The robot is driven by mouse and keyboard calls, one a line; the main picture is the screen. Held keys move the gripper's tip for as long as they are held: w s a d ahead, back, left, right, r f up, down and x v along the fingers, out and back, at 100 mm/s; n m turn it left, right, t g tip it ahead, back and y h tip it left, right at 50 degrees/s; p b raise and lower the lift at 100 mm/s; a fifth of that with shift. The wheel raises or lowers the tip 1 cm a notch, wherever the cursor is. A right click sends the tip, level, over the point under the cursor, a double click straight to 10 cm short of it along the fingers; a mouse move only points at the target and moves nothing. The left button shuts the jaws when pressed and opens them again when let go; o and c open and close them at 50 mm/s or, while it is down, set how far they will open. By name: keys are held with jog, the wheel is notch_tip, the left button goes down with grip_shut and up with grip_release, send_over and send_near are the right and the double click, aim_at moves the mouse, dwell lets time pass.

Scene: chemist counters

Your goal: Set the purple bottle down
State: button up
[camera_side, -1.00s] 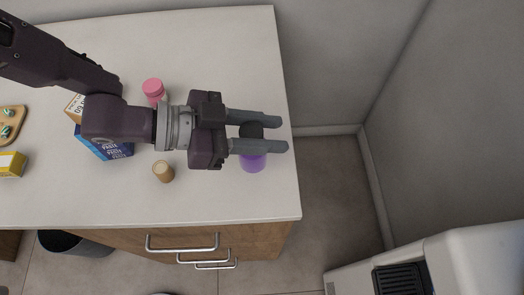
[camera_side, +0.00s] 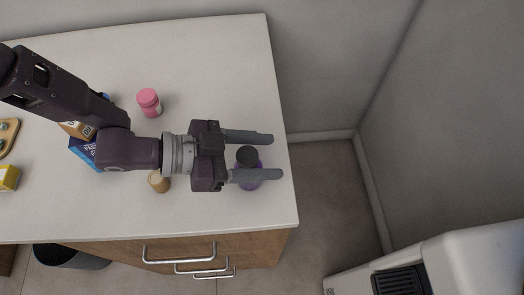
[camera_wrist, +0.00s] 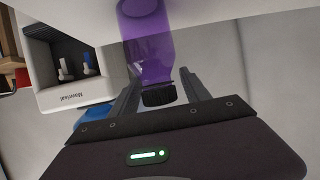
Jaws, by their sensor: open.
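The purple bottle (camera_side: 248,184), with a black cap (camera_side: 247,154), is near the right end of the white counter (camera_side: 210,85) and looks upright. My gripper (camera_side: 276,156) is open, with its two grey fingers spread around the bottle. In the side view the cap shows between the fingers, and the lower finger hides part of the purple body. In the wrist view the translucent purple bottle (camera_wrist: 146,35) lies between the fingers, its black cap (camera_wrist: 159,95) closest to the palm. A gap shows between the cap and the fingers.
A pink bottle (camera_side: 149,103) stands behind my wrist, and a tan-capped small bottle (camera_side: 159,182) stands in front of it. A blue box (camera_side: 85,152) is partly under my arm. A yellow box (camera_side: 8,178) is at far left. The counter's right edge is close to the purple bottle.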

jog(key=shift+r, duration=0.2)
jog(key=v, duration=1.2)
